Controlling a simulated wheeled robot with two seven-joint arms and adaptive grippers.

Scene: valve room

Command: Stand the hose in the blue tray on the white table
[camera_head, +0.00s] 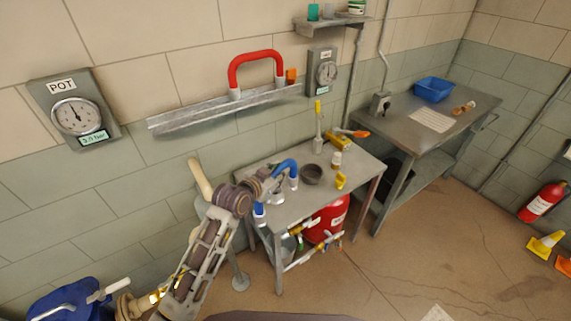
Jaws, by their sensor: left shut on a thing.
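A blue U-shaped hose (287,166) with pale ends is at my left gripper (271,182), over the near grey table (291,210). My left gripper is shut on this blue hose and hides its middle. I cannot tell whether the hose's ends touch the table. A blue tray (433,89) sits on the far grey table (401,133) at the right, against the wall. Both tables look grey rather than white. A red U-shaped hose (257,61) with white ends stands upright on a metal wall ledge (225,108). My right gripper is not in view.
A paper sheet (432,120) lies before the tray.

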